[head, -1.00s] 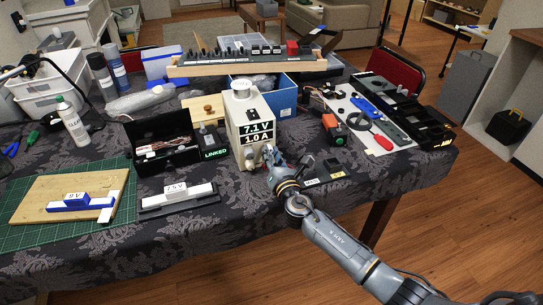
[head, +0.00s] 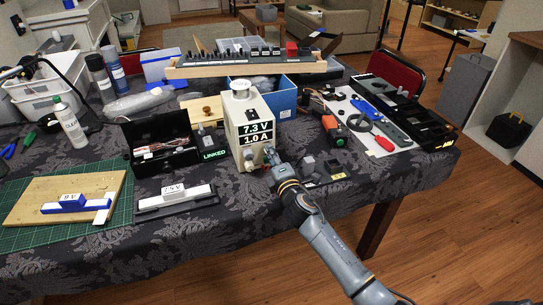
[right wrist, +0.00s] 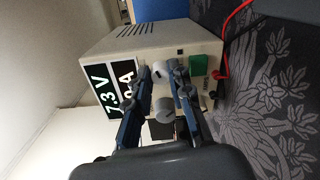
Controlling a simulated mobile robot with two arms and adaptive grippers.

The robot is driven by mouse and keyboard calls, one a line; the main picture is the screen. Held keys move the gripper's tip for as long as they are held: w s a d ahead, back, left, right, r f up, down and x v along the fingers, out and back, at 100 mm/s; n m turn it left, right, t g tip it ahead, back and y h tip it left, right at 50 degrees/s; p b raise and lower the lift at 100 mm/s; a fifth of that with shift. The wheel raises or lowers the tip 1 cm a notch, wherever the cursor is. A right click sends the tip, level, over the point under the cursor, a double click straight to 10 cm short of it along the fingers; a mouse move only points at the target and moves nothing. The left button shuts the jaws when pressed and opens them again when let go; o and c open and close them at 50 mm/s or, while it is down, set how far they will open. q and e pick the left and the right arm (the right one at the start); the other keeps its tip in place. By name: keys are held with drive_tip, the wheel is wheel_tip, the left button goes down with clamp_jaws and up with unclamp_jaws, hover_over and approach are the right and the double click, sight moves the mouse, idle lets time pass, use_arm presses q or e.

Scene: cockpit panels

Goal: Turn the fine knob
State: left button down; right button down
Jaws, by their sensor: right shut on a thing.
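The cream power supply (head: 252,105) stands on the table, its front display (head: 257,133) reading 7.3 V over 1.0 A. In the right wrist view its front panel shows a light knob (right wrist: 161,71) and a grey knob (right wrist: 163,106); I cannot read which is the fine one. My right gripper (head: 270,158) reaches the lower right of the front panel. In the right wrist view the right gripper (right wrist: 163,73) has its fingertips on either side of the light knob, shut on it. My left gripper is not in view.
A red cable (right wrist: 228,22) runs beside the panel.

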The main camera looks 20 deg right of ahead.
drive_tip(key=m, duration=0.5)
drive_tip(key=shift+f+m, duration=0.1)
drive_tip(key=shift+m, duration=0.3)
idle(0.4)
drive_tip(key=c, duration=1.2)
unclamp_jaws()
drive_tip(key=shift+s, duration=0.15)
drive_tip(key=s, duration=1.1)
drive_tip(key=shift+s+d+r, duration=0.2)
drive_tip(key=shift+s+d, duration=0.05)
drive_tip(key=shift+s, duration=0.15)
drive_tip(key=shift+m, duration=0.3)
